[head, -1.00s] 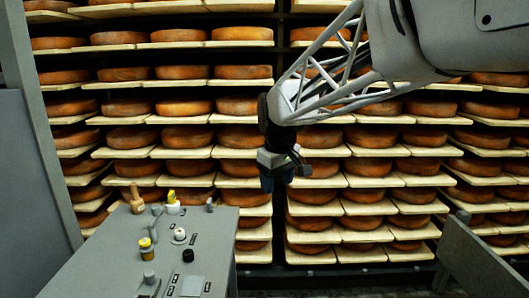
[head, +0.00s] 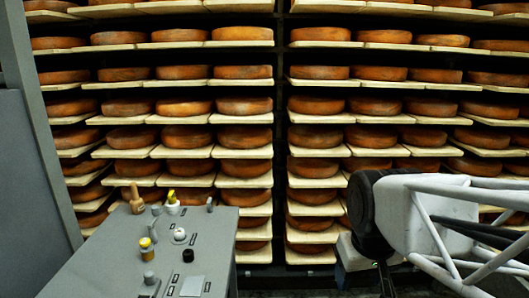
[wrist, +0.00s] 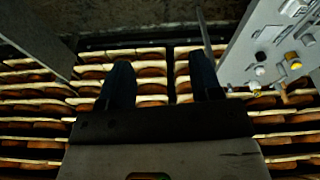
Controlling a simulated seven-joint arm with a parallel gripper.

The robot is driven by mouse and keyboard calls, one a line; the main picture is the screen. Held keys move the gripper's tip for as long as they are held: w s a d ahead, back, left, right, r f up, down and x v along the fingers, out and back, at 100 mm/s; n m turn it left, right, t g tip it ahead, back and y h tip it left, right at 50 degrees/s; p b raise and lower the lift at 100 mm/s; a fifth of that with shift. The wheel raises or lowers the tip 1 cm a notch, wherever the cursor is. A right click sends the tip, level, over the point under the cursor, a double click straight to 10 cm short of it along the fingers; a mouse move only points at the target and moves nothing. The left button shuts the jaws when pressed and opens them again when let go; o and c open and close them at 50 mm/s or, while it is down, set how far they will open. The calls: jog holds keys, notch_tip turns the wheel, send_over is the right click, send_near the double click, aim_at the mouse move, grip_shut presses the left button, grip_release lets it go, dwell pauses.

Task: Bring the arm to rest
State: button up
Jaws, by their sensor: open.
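My gripper (wrist: 162,85) shows in the wrist view with its two dark fingers apart and nothing between them. Shelves of cheese wheels lie beyond the fingers. In the head view my arm is at the lower right, and the gripper's fingers are not clearly visible there. The gripper is apart from the grey console and the shelves as far as the views show.
Racks of orange cheese wheels (head: 245,138) on pale boards fill the back.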

jog(key=s+d+f+m, duration=0.1)
jog(key=s+f, duration=0.2)
jog(key=s, duration=0.2)
jog(key=shift+s+d+m, duration=0.3)
